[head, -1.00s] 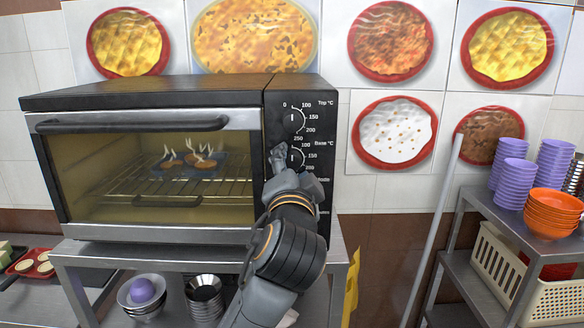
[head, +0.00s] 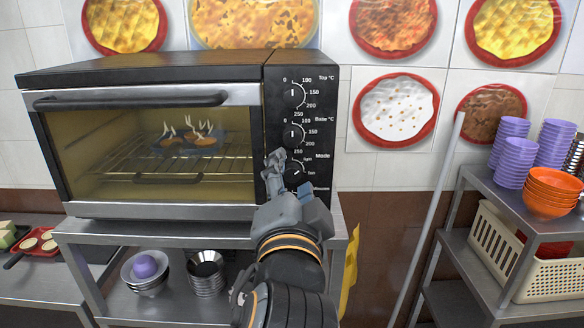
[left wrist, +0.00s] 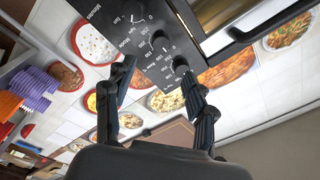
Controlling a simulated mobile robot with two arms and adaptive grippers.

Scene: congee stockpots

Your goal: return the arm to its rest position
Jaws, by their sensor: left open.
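My left gripper (head: 276,163) is in front of the oven's control panel in the head view, near the mode knob (head: 294,174) and below the base temperature knob (head: 292,135). Its jaws are open with nothing between them. In the left wrist view its two fingers (left wrist: 157,88) stand apart, with the knob panel (left wrist: 150,42) beyond them. Whether a finger touches the panel cannot be told. The left arm comes up from the bottom of the head view. My right gripper is not in view.
The oven (head: 150,98) has its door shut, with steaming food (head: 192,140) inside. It stands on a steel table (head: 190,236) with bowls (head: 146,270) below. A metal rack (head: 475,184) at right holds purple and orange bowls (head: 551,190). A pole leans between.

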